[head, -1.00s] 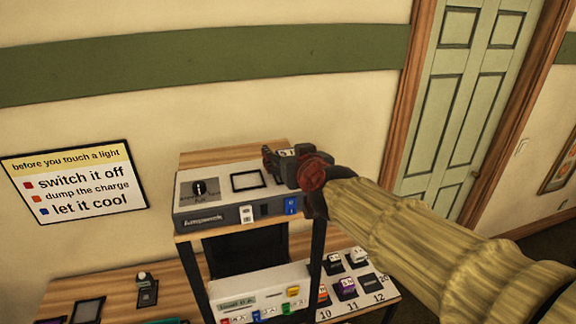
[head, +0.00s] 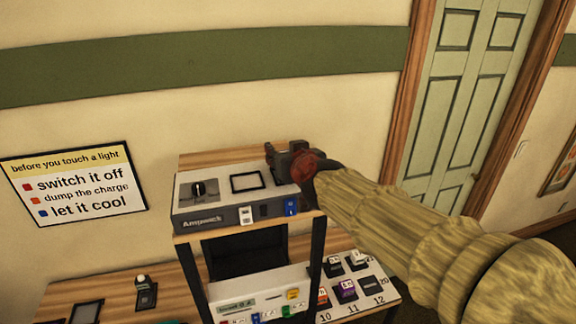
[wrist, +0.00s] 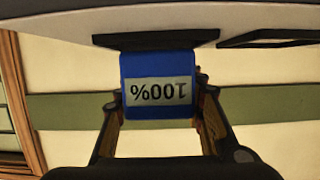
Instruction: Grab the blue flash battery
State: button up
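The blue flash battery (wrist: 158,85) is in the middle of the wrist view, with an upside-down "100%" label facing me. One end meets a dark base on the pale unit, at the top of that view. My gripper (wrist: 160,108) has one finger on each side of the battery, close to its edges. I see no clear gap, but cannot tell whether the fingers press on it. In the head view my gripper (head: 280,158) is over the back right of the unit (head: 225,210), and the battery is hidden there.
The unit stands on a raised wooden shelf (head: 220,157) with a black frame. A lower panel with coloured tabs (head: 262,300) and a numbered board with several small blocks (head: 350,290) sit below. A blue tab (head: 291,206) is on the unit's front. The wall is behind.

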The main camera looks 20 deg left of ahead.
jog(key=c, duration=0.9)
jog(key=shift+r, duration=0.15)
grip_shut()
